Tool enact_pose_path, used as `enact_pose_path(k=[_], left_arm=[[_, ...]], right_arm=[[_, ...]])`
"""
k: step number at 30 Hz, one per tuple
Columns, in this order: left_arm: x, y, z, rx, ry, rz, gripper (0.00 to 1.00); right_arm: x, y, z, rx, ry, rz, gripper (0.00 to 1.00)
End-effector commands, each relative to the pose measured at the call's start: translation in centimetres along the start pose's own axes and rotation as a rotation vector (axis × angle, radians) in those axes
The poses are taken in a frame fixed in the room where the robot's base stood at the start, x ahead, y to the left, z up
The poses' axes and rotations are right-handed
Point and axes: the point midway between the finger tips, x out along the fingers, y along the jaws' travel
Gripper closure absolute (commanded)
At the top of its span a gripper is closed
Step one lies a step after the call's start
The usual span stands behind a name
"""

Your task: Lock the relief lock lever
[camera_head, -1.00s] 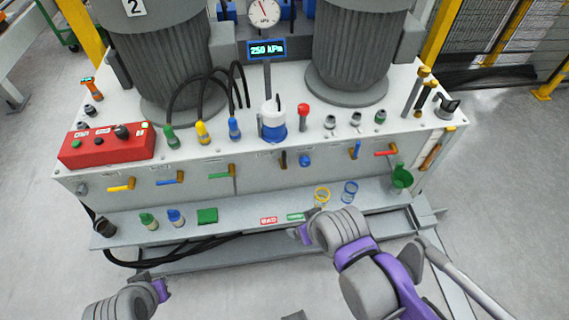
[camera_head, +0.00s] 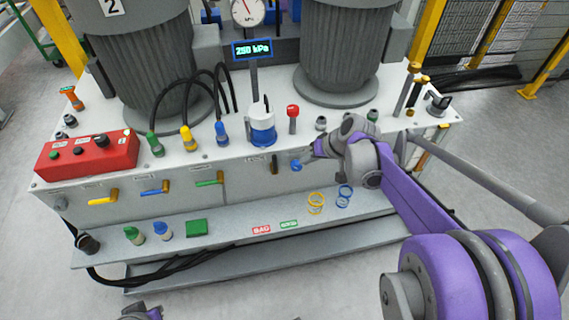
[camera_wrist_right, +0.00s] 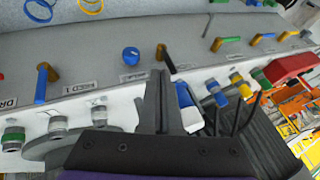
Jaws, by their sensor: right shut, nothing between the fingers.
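A short black lever (camera_head: 274,165) on a brown pivot, likely the relief lock lever, is on the front face of the white cabinet, left of a blue knob (camera_head: 296,165). Its label is too small to read. In the right wrist view the black lever (camera_wrist_right: 169,62) lies just beyond my right fingertips (camera_wrist_right: 161,76), with the blue knob (camera_wrist_right: 131,56) to its left. My right gripper (camera_head: 316,150) is shut and empty, close to the panel; I cannot tell whether it touches the lever. My left gripper (camera_head: 140,310) is mostly cut off at the bottom edge.
More levers, yellow (camera_head: 103,199), blue (camera_head: 154,190) and green (camera_head: 208,182), line the panel to the left. A blue-and-white reservoir (camera_head: 262,128) and a red knob (camera_head: 292,113) stand above. A ledge (camera_head: 230,228) below holds rings and caps. My right arm hides the panel's right side.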

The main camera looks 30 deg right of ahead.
Motion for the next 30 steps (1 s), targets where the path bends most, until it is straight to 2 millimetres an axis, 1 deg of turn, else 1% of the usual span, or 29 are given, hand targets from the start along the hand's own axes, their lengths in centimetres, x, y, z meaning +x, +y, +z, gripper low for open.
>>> enact_pose_path(k=[1,3,6,9,18,21,23,26,30], left_arm=[[0.3,0.0,0.2,0.0,-0.001,0.0,1.0],[0.5,0.0,0.4,0.0,-0.002,0.0,1.0],[0.7,0.0,0.5,0.0,-0.003,0.0,1.0],[0.7,0.0,0.5,0.0,-0.003,0.0,1.0],[0.7,0.0,0.5,0.0,-0.003,0.0,1.0],[0.7,0.0,0.5,0.0,-0.003,0.0,1.0],[0.8,0.0,0.5,0.0,-0.003,0.0,1.0],[0.9,0.0,0.6,0.0,-0.004,0.0,1.0],[1.1,0.0,0.8,0.0,-0.005,0.0,1.0]], right_arm=[[0.6,1.3,-0.9,0.014,0.011,-0.01,1.0],[1.1,2.3,-1.7,0.026,0.022,-0.025,1.0],[1.5,3.2,-2.5,0.035,0.033,-0.038,1.0],[1.6,3.6,-2.8,0.038,0.037,-0.044,1.0],[1.6,3.6,-2.8,0.038,0.038,-0.044,1.0],[1.9,3.5,-2.8,0.038,0.037,-0.044,1.0],[2.4,3.5,-2.9,0.037,0.037,-0.044,1.0],[3.9,3.5,-2.9,0.036,0.037,-0.045,1.0],[6.8,3.3,-3.0,0.035,0.036,-0.045,1.0]])
